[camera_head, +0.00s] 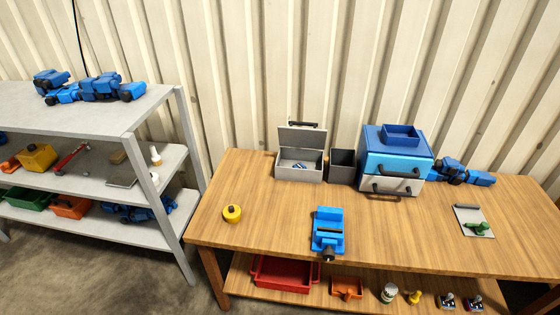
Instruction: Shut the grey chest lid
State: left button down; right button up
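The grey chest (299,174) stands at the back of the wooden table, left of centre. Its grey lid (302,137) is open and stands upright at the rear of the box, with a dark handle (302,124) at its top edge. Small blue and white items lie inside the chest; they are too small to name. Neither of my grippers shows in the head view.
A dark open bin (342,163) stands just right of the chest, then a blue and grey drawer box (394,162). A blue vise (327,230) and a yellow round object (232,212) stand nearer the front. The wooden table (277,215) is clear in front of the chest.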

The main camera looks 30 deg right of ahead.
aim_at(314, 138)
jog(key=i, duration=0.9)
jog(key=z, duration=0.8)
jog(key=i, duration=0.65)
jog(key=z, duration=0.8)
